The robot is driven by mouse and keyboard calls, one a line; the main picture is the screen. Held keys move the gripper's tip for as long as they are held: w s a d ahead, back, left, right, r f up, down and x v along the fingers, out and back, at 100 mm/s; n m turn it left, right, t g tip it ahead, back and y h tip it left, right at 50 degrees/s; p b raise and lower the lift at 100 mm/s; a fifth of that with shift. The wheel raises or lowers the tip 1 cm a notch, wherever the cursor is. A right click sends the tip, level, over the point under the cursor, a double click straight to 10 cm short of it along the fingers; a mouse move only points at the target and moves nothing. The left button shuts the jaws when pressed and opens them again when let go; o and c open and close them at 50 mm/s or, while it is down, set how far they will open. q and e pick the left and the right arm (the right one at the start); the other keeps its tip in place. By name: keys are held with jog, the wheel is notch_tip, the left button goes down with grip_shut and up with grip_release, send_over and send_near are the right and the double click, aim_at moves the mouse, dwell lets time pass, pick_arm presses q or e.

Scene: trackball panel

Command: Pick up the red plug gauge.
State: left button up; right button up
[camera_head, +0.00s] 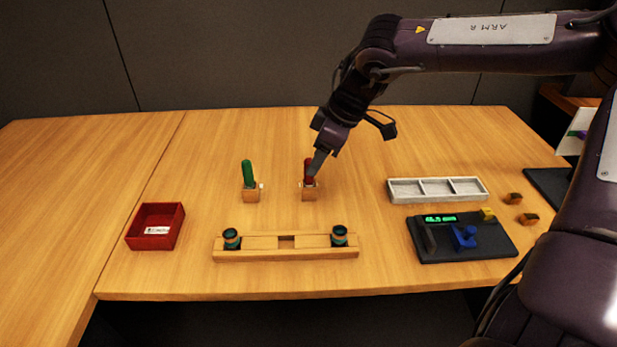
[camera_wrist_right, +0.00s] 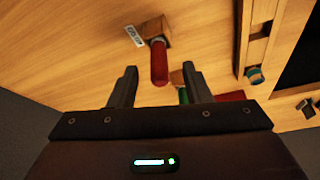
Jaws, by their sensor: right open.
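The red plug gauge (camera_head: 308,172) stands upright in a small wooden block (camera_head: 309,195) near the middle of the table. In the right wrist view the red plug gauge (camera_wrist_right: 159,62) points from its block (camera_wrist_right: 155,30) toward the space between my fingers. My right gripper (camera_head: 318,165) is at the red gauge and partly covers it in the head view. Its two fingers (camera_wrist_right: 160,88) are open and apart, with nothing clamped between them. My left gripper is in neither view.
A green plug gauge (camera_head: 247,174) stands in its block to the left. A red bin (camera_head: 172,232), a wooden rail (camera_head: 260,253) with two dark-teal pieces, a white three-part tray (camera_head: 405,199) and a black device (camera_head: 480,250) surround it. The table behind the gauges is clear.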

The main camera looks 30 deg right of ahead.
aim_at(309, 185)
jog(key=x, duration=0.4)
jog(key=shift+w+a+f, duration=0.15)
jog(key=shift+w+f, duration=0.05)
jog(key=shift+w, duration=0.1)
jog(key=c, duration=0.9)
grip_shut()
jog(key=shift+r, duration=0.1)
